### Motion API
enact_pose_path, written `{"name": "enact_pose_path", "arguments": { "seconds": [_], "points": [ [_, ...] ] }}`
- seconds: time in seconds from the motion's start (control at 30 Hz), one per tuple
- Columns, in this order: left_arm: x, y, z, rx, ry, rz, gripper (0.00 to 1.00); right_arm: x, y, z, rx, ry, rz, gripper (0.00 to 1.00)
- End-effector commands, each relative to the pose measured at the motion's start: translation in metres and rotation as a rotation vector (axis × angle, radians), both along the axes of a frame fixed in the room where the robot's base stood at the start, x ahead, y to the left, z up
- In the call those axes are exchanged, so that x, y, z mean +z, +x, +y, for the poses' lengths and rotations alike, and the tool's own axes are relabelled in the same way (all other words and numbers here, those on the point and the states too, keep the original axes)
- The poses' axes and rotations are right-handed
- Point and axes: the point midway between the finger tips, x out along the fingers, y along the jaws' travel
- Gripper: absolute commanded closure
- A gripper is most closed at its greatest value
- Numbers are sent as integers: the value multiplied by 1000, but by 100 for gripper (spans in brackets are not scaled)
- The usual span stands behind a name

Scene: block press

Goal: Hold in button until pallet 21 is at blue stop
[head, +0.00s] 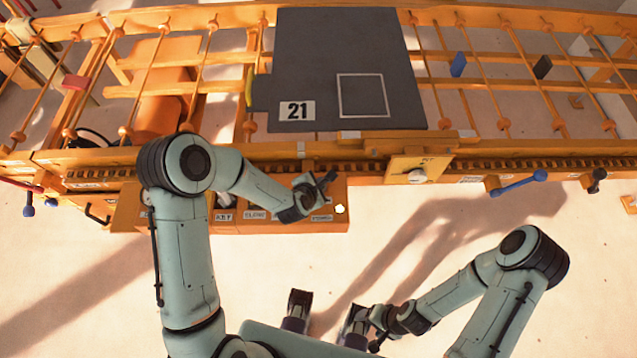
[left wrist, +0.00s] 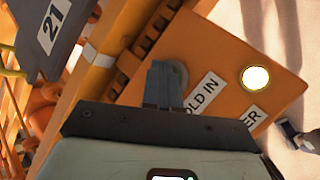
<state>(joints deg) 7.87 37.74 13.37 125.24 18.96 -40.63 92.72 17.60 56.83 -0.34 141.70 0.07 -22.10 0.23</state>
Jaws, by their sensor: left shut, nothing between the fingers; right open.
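Pallet 21 (head: 345,60) is a dark grey plate with a white number label, lying on the orange roller conveyor. The blue stop (head: 458,65) is a small blue block just right of the pallet, with a gap between them. My left gripper (left wrist: 164,84) is shut and empty, its fingertips over the round grey-green button (left wrist: 180,72) beside the partly covered "HOLD IN" label (left wrist: 207,92). The fingers hide most of the button, so I cannot tell how far it is pressed. My right gripper (head: 369,328) is open and empty, low over the floor.
A red block (head: 75,82) lies left of the pallet and a black block (head: 542,67) lies right of the blue stop. A lit lamp (left wrist: 255,78) is on the panel near the button. A blue-handled lever (head: 518,182) sticks out from the conveyor's front. The floor in front is mostly clear.

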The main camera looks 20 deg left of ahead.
Motion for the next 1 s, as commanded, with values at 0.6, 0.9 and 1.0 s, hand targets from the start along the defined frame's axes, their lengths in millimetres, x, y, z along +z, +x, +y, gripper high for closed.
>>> {"name": "enact_pose_path", "arguments": {
  "seconds": [0.6, 0.9, 1.0],
  "points": [
    [4, 0, 0, 1, -1, 2, 100, 3, 1, 0, 0, 0, -1, 29],
    [19, 0, 0, 0, 0, 0, 100, 9, 3, 0, 0, 0, -3, 29],
    [18, 0, 0, -1, 0, 1, 100, 9, 2, 0, 0, 0, -3, 29]
  ]
}}
